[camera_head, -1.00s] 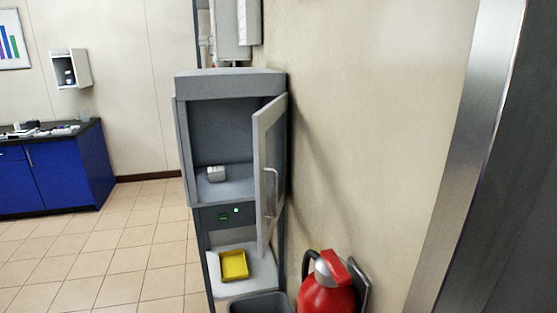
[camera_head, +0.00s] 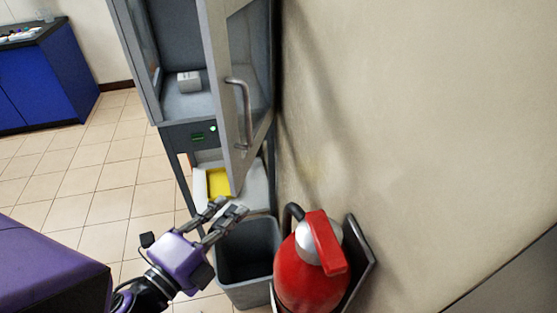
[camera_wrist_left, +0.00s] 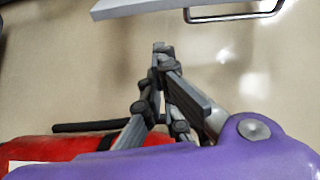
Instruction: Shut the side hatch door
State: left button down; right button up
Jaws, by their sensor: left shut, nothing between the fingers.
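The side hatch door (camera_head: 213,50) stands wide open from the grey cabinet (camera_head: 186,134), swung out toward the wall on the right. It has a grey frame, a glazed panel and a curved metal handle (camera_head: 240,115). My left gripper (camera_head: 229,206) is shut and empty, below the door's bottom edge and over the bin, apart from the door. In the left wrist view the closed fingers (camera_wrist_left: 162,50) point toward a pale edge, probably the door's (camera_wrist_left: 150,5), and the handle (camera_wrist_left: 235,16) at the top. My right gripper is out of view.
A small grey box (camera_head: 189,82) sits inside the cabinet. A yellow tray (camera_head: 219,182) lies on the lower shelf. A grey bin (camera_head: 245,272) and a red fire extinguisher (camera_head: 308,275) stand close by my left gripper. The tiled floor on the left is clear.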

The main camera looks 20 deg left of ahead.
pick_arm(q)
jog(key=w+d+r+m+p, duration=0.1)
jog(key=w+d+p, duration=0.2)
jog(key=w, duration=0.6)
jog(key=a, duration=0.4)
jog(key=shift+s+a, duration=0.15)
jog(key=shift+s, duration=0.05)
